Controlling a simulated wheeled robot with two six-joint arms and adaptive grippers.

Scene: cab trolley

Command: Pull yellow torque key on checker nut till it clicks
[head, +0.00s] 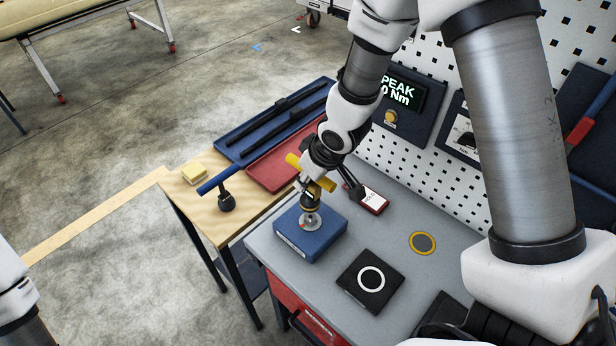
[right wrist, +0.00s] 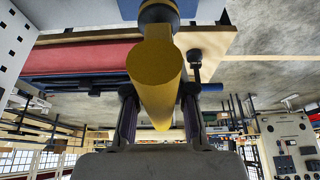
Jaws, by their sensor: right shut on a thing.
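The yellow torque key (head: 323,184) stands upright on the checker, its crossbar partly hidden by my right gripper in the head view. The checker is a blue block (head: 296,238) with a round metal nut fitting (head: 310,222) on top, at the front left of the grey bench. My right gripper (head: 311,180) is shut on the key's crossbar. In the right wrist view the yellow bar (right wrist: 155,75) lies between the two fingers (right wrist: 158,100). The display (head: 400,92) on the panel reads "PEAK" with "0 Nm" below, its left edge hidden by my arm. My left gripper is out of view.
Blue (head: 235,140) and red (head: 262,170) trays lie behind. A black pad with a white ring (head: 352,293) and a small red-edged device (head: 372,199) are right of the checker.

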